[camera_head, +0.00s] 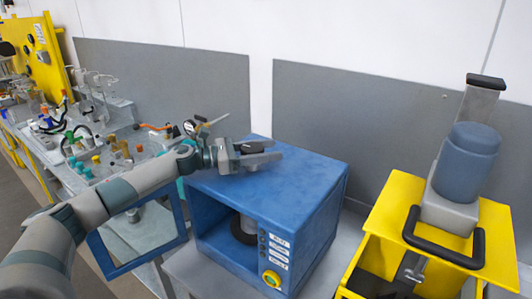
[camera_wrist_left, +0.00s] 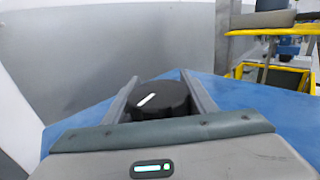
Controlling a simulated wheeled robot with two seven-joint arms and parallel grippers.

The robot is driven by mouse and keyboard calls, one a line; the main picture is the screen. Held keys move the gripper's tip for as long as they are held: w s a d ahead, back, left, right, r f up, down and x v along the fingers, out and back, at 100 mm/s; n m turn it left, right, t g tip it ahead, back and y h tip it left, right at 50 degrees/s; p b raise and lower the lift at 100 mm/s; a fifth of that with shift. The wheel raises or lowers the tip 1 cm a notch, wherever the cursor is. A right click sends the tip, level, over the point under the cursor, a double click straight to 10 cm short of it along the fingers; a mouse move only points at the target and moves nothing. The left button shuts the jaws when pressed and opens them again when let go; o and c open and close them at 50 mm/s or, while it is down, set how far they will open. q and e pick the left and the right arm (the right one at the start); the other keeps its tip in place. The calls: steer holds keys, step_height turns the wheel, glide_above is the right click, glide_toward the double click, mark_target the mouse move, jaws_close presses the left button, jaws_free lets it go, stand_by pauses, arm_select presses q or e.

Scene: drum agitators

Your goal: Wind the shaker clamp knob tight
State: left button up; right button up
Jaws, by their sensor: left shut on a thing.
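The shaker is a blue box (camera_head: 310,185) with an open front, seen in the head view. The black clamp knob (camera_wrist_left: 172,90), with a white line on its top, is on the box's top. It sits between the two fingers of my left gripper (camera_wrist_left: 160,92) in the left wrist view. In the head view my left gripper (camera_head: 270,152) lies low over the box top, its fingers shut on the knob, which is mostly hidden between them. The white line points up and to the right in the wrist view. My right gripper is not in view.
The box's framed door (camera_head: 110,268) hangs open at the left. A dark round part (camera_head: 243,232) is inside the box. A yellow machine with a blue-grey motor (camera_head: 468,152) stands at the right. Cluttered glassware and bottles fill the bench at left. Grey panels (camera_head: 340,110) stand behind.

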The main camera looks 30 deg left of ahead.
arm_select(q)
steer(key=shift+s+d+m+g+h+b, duration=0.15)
steer(key=shift+m+g+h+b, duration=0.2)
steer(key=shift+m+g+h, duration=0.25)
steer(key=shift+s+d+m+g+h+b, duration=0.1)
steer(key=shift+m+g+h+b, duration=0.3)
steer(key=shift+g, duration=0.3)
steer(key=o, duration=1.1)
steer(key=shift+c, duration=0.2)
steer(key=shift+r, duration=0.1)
